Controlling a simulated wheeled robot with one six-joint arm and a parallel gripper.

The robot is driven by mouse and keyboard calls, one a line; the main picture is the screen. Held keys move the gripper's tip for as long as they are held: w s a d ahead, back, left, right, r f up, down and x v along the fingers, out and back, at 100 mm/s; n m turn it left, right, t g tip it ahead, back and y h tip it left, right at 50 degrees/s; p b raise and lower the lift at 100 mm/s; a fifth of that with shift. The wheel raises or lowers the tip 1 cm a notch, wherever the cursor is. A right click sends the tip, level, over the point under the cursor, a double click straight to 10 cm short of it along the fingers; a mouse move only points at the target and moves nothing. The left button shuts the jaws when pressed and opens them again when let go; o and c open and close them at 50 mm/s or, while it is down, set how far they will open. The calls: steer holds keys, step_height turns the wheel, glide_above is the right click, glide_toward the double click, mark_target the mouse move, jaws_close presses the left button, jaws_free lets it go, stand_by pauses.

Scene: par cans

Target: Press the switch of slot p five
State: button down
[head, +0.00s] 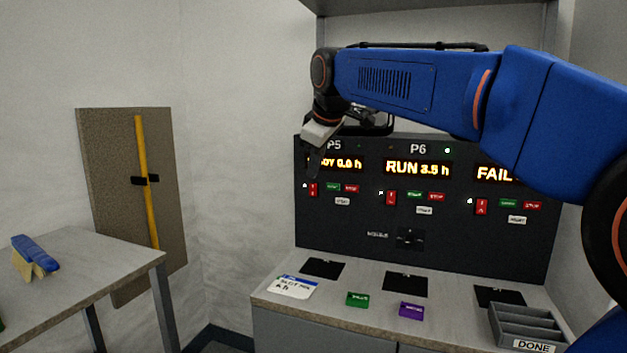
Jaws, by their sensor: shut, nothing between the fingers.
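The P5 section is at the left of the dark panel (480,245), under the label P5 (334,146). Its display (345,164) reads "...DY 0.0 h", with the first letters hidden behind my gripper. Below it are a red rocker switch (313,190), a green button (333,187), a red button (351,188) and a white button (342,201). My gripper (315,171) is shut and empty, pointing down in front of the display's left end, just above the red switch in the picture. I cannot tell its distance from the panel.
P6 (418,168) reads "RUN 3.5 h"; a third display (494,174) reads "FAIL". The bench (375,307) holds black pads, a green block (357,299), a purple block (411,310), a card (292,287) and a DONE tray (532,345). A table (90,275) with a brush (35,256) stands left.

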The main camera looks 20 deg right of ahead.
mark_target(311, 194)
steer(key=w+d+f, duration=0.2)
steer(key=w+f, duration=0.6)
steer(key=shift+w+f, duration=0.15)
steer(key=shift+w, duration=0.1)
stand_by(0.4)
steer(key=shift+w+d+f, duration=0.1)
steer(key=shift+w+d, duration=0.05)
stand_by(0.3)
steer(key=shift+r, duration=0.85)
